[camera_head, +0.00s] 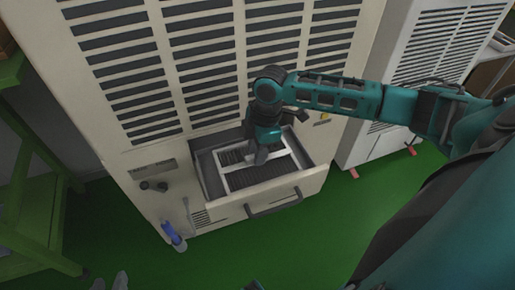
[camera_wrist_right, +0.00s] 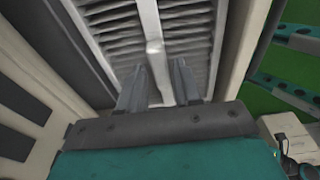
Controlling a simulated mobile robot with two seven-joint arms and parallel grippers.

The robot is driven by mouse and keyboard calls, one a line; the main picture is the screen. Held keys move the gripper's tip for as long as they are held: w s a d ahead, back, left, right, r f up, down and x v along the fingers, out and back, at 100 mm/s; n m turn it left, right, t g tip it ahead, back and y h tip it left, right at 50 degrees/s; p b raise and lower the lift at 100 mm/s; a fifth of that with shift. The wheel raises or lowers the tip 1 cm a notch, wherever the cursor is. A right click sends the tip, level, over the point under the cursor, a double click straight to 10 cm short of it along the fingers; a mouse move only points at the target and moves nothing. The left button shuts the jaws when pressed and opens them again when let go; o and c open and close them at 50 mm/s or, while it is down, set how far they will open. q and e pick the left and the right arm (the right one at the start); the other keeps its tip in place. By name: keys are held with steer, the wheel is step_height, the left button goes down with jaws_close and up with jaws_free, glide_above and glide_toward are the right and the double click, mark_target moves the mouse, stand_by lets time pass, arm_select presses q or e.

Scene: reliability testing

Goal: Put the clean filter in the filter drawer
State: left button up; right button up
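The filter (camera_head: 242,181), a white frame with dark pleats, lies inside the open filter drawer (camera_head: 290,189) at the bottom of the beige cabinet. Its pleats and central bar (camera_wrist_right: 155,60) fill the upper middle of the right wrist view. My right gripper (camera_head: 261,158) reaches down into the drawer over the filter. In the wrist view its two fingers (camera_wrist_right: 159,75) stand apart on either side of the bar, with small gaps.
The cabinet (camera_head: 150,120) with slatted vents stands behind the drawer. A second white unit (camera_head: 425,50) is at the right. A green frame (camera_head: 35,200) stands at the left. A blue-handled tool (camera_head: 174,236) is beside the drawer.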

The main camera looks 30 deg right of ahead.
steer(key=shift+o, duration=1.1)
steer(key=shift+r, duration=0.1)
arm_select(q)
steer(key=p, duration=0.1)
steer(key=r+p, duration=0.1)
steer(key=a+r+p, duration=0.1)
steer(key=shift+s+r, duration=0.15)
steer(key=shift+s, duration=0.1)
arm_select(e)
step_height(320, 180, up, 13)
steer(key=d, duration=0.2)
steer(key=shift+s+f, duration=0.2)
steer(key=shift+s, duration=0.05)
arm_select(q)
steer(key=shift+d+p, duration=0.1)
steer(key=shift+p, duration=0.2)
arm_select(e)
steer(key=shift+a, duration=0.15)
